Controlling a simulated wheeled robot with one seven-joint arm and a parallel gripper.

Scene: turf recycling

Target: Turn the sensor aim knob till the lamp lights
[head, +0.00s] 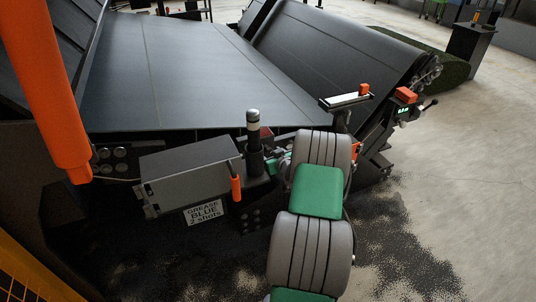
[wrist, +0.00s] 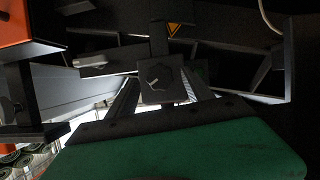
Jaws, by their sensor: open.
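A dark, many-sided knob (wrist: 160,77) with a short pale pointer mark faces me in the middle of the wrist view. The mark slants. My gripper (wrist: 162,98) is open, with its dark fingers reaching toward the knob, one on either side. I cannot tell whether they touch it. In the head view my arm hides most of the gripper and the knob. A dark post with a pale band (head: 253,122) stands just left of my arm; I cannot tell whether it is the lamp. I see no clearly lit lamp near the knob.
A grey box (head: 190,175) with a grease label (head: 204,212) and an orange-handled lever (head: 236,188) are left of my arm. A wide dark conveyor (head: 180,75) lies behind. An orange-topped unit with a small green display (head: 403,108) is at right. Open floor (head: 470,190) lies right.

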